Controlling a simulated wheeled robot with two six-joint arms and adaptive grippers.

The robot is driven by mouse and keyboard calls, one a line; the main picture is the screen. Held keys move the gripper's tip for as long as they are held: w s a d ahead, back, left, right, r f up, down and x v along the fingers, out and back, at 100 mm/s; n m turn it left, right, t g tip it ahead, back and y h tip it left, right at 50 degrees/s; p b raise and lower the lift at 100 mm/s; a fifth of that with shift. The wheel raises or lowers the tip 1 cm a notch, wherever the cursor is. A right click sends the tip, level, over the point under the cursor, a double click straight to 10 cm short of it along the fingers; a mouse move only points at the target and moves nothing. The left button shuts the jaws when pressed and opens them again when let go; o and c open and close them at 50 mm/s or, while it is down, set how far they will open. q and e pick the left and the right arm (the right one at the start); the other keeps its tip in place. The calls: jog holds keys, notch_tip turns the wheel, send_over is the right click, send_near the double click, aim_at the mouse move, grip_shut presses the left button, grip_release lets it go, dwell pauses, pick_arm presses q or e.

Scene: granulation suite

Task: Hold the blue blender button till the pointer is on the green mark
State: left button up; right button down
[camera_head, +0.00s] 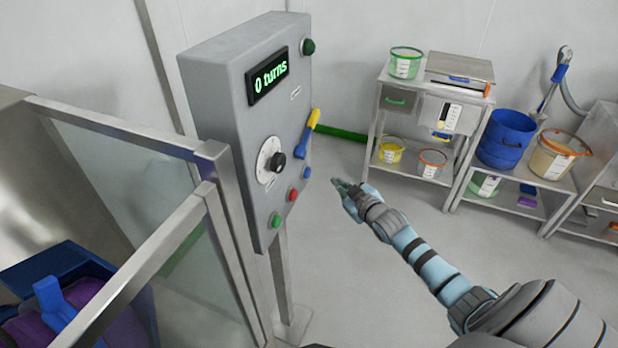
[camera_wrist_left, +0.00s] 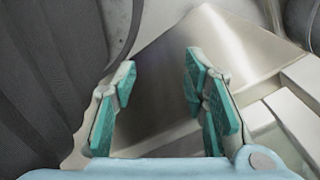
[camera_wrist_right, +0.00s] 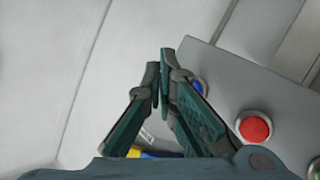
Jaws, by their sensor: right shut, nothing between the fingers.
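A grey control panel (camera_head: 215,90) stands at centre left in the head view. The blue button (camera_head: 306,172) is on its lower right edge; in the right wrist view the blue button (camera_wrist_right: 201,86) is partly behind a finger. A white dial plate with a black knob (camera_head: 278,162) sits on the panel face; its pointer and any green mark are too small to tell. The display (camera_head: 268,75) reads "0 turns". My right gripper (camera_head: 338,183) is shut and empty, to the right of the blue button and apart from it. My left gripper (camera_wrist_left: 160,72) is open and empty.
A red button (camera_head: 292,194) and a green button (camera_head: 276,220) sit below the blue one. A yellow-and-blue handle (camera_head: 306,134) sticks out above it. A glass-panelled metal frame (camera_head: 125,130) stands left. Shelves (camera_head: 388,85) with tubs stand right; the floor between is clear.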

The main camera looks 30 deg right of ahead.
aim_at(307, 173)
jog(key=shift+w+a+b, duration=0.45)
jog(key=shift+w+a, duration=0.3)
jog(key=shift+w, duration=0.3)
jog(key=shift+w+a+b, duration=0.4)
jog(key=shift+w+a, duration=0.3)
jog(key=shift+w, duration=0.35)
jog(key=shift+w+a, duration=0.25)
jog(key=shift+w, duration=0.1)
jog(key=shift+w+a, duration=0.25)
jog(key=shift+w, duration=0.15)
dwell(0.5)
dwell(2.4)
jog(key=shift+s+d+p, duration=0.4)
jog(key=shift+s+d, duration=0.1)
jog(key=shift+s, duration=0.25)
